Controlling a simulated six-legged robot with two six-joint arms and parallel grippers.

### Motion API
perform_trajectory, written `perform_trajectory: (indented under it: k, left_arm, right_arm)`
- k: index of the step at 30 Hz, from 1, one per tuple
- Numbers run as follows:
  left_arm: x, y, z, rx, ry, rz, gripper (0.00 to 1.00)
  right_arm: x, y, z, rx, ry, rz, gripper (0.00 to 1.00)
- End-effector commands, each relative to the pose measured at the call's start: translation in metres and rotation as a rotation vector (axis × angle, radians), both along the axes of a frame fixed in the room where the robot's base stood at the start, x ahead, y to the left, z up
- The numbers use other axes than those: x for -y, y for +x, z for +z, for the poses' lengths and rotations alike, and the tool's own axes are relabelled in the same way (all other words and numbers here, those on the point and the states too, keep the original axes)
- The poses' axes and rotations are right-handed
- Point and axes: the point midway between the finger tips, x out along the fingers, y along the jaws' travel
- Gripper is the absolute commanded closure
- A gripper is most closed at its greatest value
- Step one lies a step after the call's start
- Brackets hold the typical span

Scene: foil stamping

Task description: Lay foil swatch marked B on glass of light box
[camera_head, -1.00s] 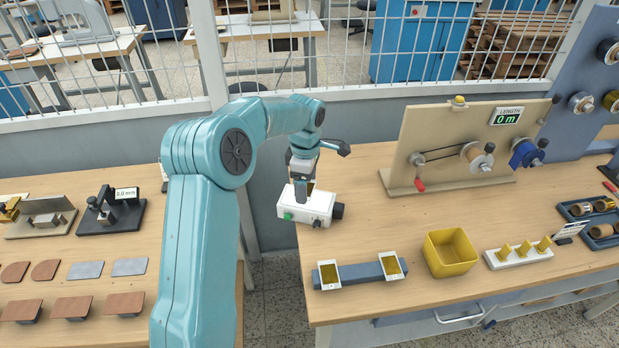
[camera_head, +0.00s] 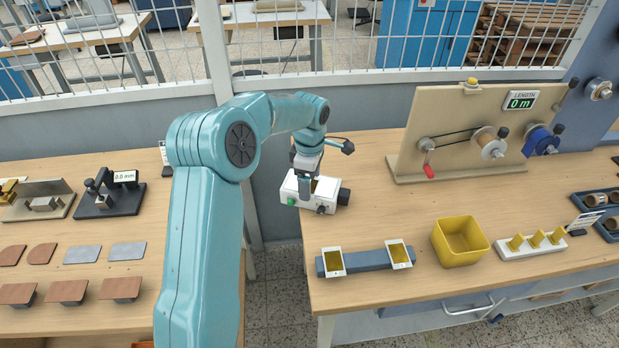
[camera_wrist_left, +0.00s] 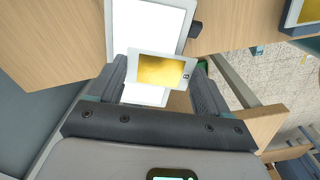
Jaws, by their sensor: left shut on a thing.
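The foil swatch (camera_wrist_left: 160,71) is a gold rectangle in a white frame with a small dark mark, apparently a B, at its right corner. My left gripper (camera_wrist_left: 163,77) is shut on it by its two side edges. The lit white glass of the light box (camera_wrist_left: 152,22) lies below the swatch in the wrist view. I cannot tell the gap between them. In the head view the white light box (camera_head: 315,193) stands near the table's left edge, with my left gripper (camera_head: 307,188) right over it, hiding part of its top. My right gripper is not in view.
Two more framed gold swatches (camera_head: 333,262) (camera_head: 399,254) rest on a dark bar (camera_head: 366,259) near the front edge. A yellow bin (camera_head: 461,243), a white stand with gold pieces (camera_head: 531,246) and a winding panel (camera_head: 470,130) are further right. Bare tabletop lies between.

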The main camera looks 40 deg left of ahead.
Motion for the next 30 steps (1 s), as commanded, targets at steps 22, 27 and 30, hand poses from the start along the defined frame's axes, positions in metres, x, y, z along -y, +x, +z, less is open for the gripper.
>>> perform_trajectory:
  k: [22,27,30]
  left_arm:
    - [0.0,0.001,-0.007,-0.001,0.0,0.0,0.0]
    - [0.0,0.001,-0.003,0.001,0.0,0.0,0.0]
    - [-0.001,0.002,0.01,0.004,0.002,0.001,0.0]
  right_arm:
    - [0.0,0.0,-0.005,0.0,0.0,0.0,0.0]
    - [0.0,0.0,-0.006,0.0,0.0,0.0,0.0]
    - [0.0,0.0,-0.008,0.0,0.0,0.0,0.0]
